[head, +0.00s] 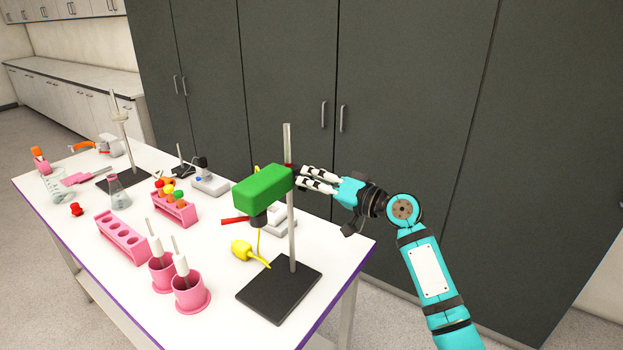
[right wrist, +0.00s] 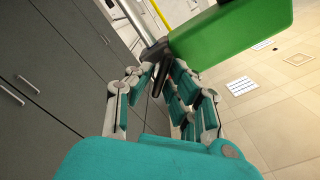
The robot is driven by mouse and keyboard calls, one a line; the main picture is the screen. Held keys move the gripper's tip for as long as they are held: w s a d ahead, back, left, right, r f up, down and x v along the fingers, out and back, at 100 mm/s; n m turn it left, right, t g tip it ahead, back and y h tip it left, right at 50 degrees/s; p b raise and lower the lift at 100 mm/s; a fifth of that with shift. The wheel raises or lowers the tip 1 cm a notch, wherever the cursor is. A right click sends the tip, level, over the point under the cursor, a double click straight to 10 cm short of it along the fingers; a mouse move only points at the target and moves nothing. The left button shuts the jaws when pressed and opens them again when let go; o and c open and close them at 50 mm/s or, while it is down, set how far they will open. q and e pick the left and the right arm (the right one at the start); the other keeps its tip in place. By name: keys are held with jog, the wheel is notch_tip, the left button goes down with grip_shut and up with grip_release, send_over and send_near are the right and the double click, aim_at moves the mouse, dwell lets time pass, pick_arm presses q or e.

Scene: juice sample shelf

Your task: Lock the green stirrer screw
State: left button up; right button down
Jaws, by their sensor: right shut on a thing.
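The green stirrer (head: 263,188) is a block on the metal pole (head: 292,235) of a stand with a black base plate (head: 279,292). It also shows in the right wrist view (right wrist: 232,38) at the top right. My right gripper (head: 302,179) is at the pole side of the stirrer, coming in from the right. In the right wrist view its fingers are shut around a dark, narrow piece, the stirrer screw (right wrist: 160,74), beside the pole. The fingers partly hide the screw, and how far it is turned cannot be seen. My left gripper is not in view.
Pink cups (head: 190,293) with white-handled tools and a pink rack (head: 122,238) stand at left on the white table. Glassware and another stand are farther back. Grey cabinets (head: 410,90) rise behind the table.

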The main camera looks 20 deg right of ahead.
jog(key=shift+d+m+p, duration=0.15)
jog(key=shift+m+p, duration=1.65)
jog(key=shift+m, duration=2.4)
jog(key=shift+f, duration=0.1)
jog(key=c, duration=1.3)
grip_release()
jog(key=shift+c, duration=0.2)
jog(key=v, duration=1.2)
